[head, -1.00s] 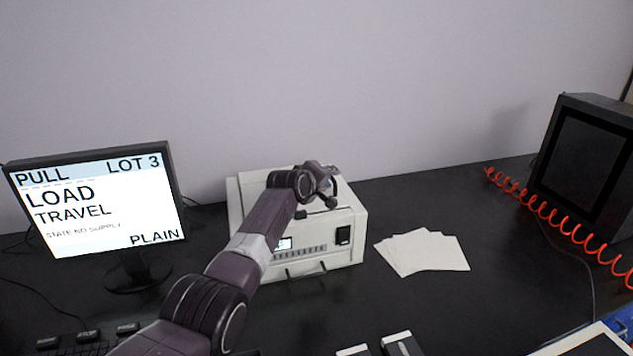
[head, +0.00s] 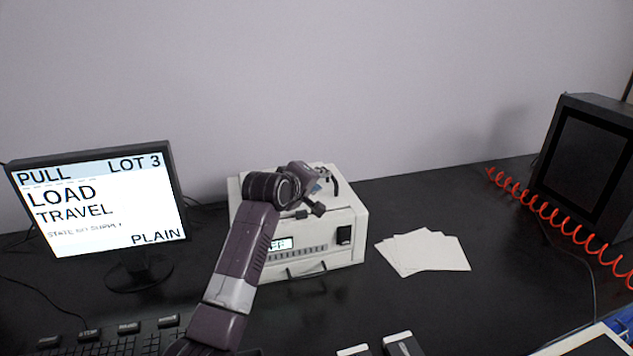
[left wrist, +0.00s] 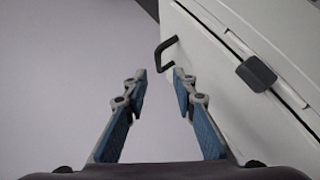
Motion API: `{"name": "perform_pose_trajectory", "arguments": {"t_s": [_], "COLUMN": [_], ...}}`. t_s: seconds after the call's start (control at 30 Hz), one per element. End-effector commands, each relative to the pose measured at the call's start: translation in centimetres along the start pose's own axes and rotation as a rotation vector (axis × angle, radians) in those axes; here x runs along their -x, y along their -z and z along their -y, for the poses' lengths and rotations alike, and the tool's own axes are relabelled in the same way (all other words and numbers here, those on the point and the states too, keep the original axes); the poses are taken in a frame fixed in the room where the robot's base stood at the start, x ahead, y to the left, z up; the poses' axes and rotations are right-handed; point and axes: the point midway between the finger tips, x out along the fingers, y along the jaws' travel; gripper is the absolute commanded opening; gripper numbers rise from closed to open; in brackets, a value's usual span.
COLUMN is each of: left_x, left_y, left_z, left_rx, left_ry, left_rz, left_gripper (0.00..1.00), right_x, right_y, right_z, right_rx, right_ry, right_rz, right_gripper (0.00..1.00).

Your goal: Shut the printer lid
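The printer (head: 345,255) is a white box in the middle of the bench, with a small lit display and a dark switch on its front. My left gripper (head: 326,184) is over its top, and my arm hides part of the top. In the left wrist view my left gripper (left wrist: 158,75) is open and empty. A black loop handle (left wrist: 166,50) on the white casing lies just beyond the fingertips, apart from them. A dark knob (left wrist: 256,73) sits by a dark seam in the casing. I cannot tell how far the lid is open. My right gripper is out of view.
A monitor (head: 95,205) stands left of the printer, with a keyboard (head: 120,343) in front. Paper sheets (head: 425,251) lie to the right. A red coiled cable (head: 545,212) and a dark screen unit (head: 585,160) are at far right. The wall is close behind.

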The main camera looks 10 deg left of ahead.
Motion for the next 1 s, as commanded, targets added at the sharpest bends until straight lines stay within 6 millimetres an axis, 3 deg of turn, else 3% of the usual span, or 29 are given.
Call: {"name": "perform_pose_trajectory", "arguments": {"t_s": [0.2,0.67,1.0], "left_x": [1.4,1.8,4.0], "left_y": [0.0,0.2,2.2], "left_z": [0.1,-0.3,-4.6], "left_rx": [0.0,0.0,0.0], "left_ry": [0.001,0.0,0.001], "left_rz": [-0.001,-0.001,0.0], "left_gripper": [0.25,0.25,0.25], "right_x": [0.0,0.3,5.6], "right_y": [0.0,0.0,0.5], "right_z": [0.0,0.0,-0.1], "right_rx": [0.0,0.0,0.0], "right_ry": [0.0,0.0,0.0], "right_rz": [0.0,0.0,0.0], "right_gripper": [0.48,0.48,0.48]}}
